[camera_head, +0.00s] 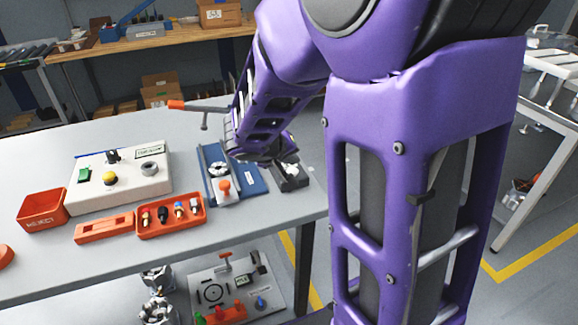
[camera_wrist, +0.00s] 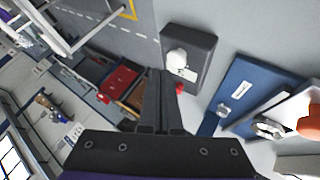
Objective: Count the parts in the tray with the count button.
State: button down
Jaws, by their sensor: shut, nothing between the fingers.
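An orange-red tray (camera_head: 172,232) on the grey table holds several small parts standing in a row. A dark box (camera_head: 293,183) with a pale knob on top sits at the table's right edge. In the wrist view the dark box (camera_wrist: 203,48) shows a white rounded button (camera_wrist: 176,60) and a small label that I cannot read. My gripper (camera_wrist: 163,73) is shut and empty, its fingertips close to the box's near edge in that view. I cannot tell the gap between them.
A blue plate fixture (camera_head: 252,181) with an orange knob stands left of the dark box. A white console (camera_head: 128,193) with a yellow button, a red REJECT bin (camera_head: 42,208) and an orange bar (camera_head: 103,228) are farther left. An orange-handled lever (camera_head: 176,105) reaches left behind my arm.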

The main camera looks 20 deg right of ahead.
jog(key=shift+f, duration=0.2)
dwell(0.6)
jog(key=shift+f, duration=0.25)
jog(key=shift+f, duration=0.5)
dwell(0.9)
jog(key=shift+r, duration=0.1)
jog(key=shift+r+p, duration=0.4)
jog(key=shift+r, duration=0.4)
jog(key=shift+r+p, duration=1.45)
jog(key=shift+r, duration=1.1)
